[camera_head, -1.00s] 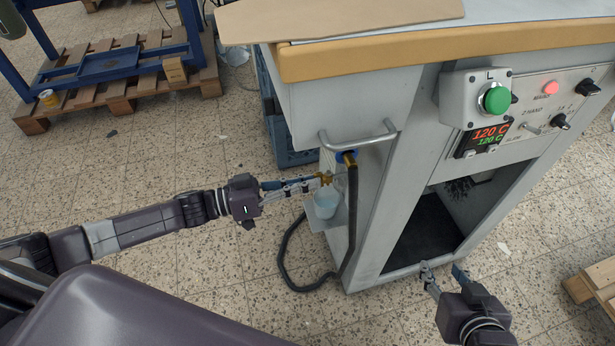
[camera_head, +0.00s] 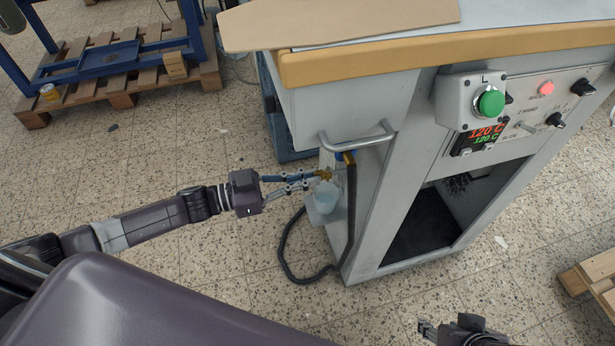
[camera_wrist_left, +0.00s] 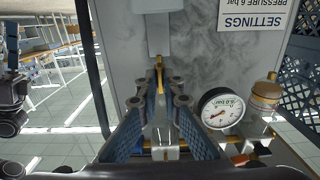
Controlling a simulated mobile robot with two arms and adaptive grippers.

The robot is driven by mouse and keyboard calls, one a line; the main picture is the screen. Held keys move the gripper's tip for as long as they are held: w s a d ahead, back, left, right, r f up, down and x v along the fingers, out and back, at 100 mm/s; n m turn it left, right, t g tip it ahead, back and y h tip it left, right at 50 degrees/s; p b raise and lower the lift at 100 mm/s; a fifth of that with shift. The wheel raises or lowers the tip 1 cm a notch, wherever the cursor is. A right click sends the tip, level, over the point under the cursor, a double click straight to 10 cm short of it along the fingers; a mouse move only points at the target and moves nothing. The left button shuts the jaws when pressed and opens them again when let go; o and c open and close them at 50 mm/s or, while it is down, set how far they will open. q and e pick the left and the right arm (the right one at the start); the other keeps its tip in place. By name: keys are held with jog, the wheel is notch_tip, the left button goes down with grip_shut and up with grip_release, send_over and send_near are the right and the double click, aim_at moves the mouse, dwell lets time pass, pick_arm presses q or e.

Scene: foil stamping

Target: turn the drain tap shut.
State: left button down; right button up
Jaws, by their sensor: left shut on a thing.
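The brass drain tap (camera_head: 323,174) sits low on the side of the grey machine, just above a small clear cup (camera_head: 325,201). My left gripper (camera_head: 312,177) reaches it from the left. In the left wrist view the narrow brass tap handle (camera_wrist_left: 159,70) stands between the tips of the blue fingers, and the left gripper (camera_wrist_left: 158,92) is shut on it. The tap's body is mostly hidden by the fingers in the head view. My right gripper (camera_head: 427,329) is at the bottom edge, partly cut off, away from the tap; its finger opening is unclear.
A black hose (camera_head: 351,210) hangs beside the tap and curls on the floor. A metal handle bar (camera_head: 357,141) juts out above. The left wrist view shows a pressure gauge (camera_wrist_left: 222,109) near the fingers.

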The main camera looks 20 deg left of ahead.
pick_arm(q)
jog(key=c, duration=2.1)
grip_release()
jog(key=shift+a, duration=0.1)
jog(key=v, duration=1.2)
